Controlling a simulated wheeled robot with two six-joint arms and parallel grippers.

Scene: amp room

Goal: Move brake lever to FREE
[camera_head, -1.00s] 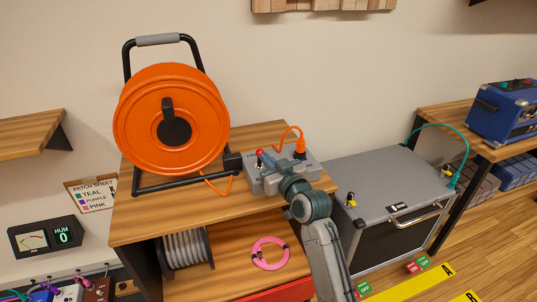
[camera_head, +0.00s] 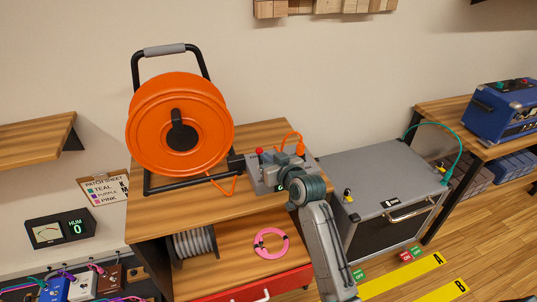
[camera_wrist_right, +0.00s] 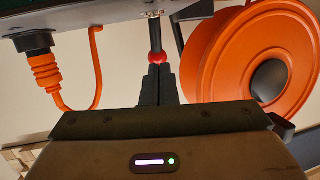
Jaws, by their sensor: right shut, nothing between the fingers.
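A lever with a red ball knob (camera_head: 259,151) on a dark stalk stands on the grey box (camera_head: 256,183) beside the orange reel. It looks like the brake lever; I cannot read its position labels. My right gripper (camera_head: 268,160) is over the box, close to the knob. In the right wrist view, the closed, empty fingers (camera_wrist_right: 157,80) point at the red ball (camera_wrist_right: 157,57), touching it or just short of it. The stalk shows beyond the ball. My right arm hides part of the box. My left gripper is not in view.
The orange reel (camera_head: 155,120) stands left of the box on the wooden cabinet (camera_head: 160,228). An orange plug and cable (camera_head: 300,148) rise from the box's right side. A pink cable coil (camera_head: 259,247) lies on the shelf below. A grey case (camera_head: 372,172) stands at the right.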

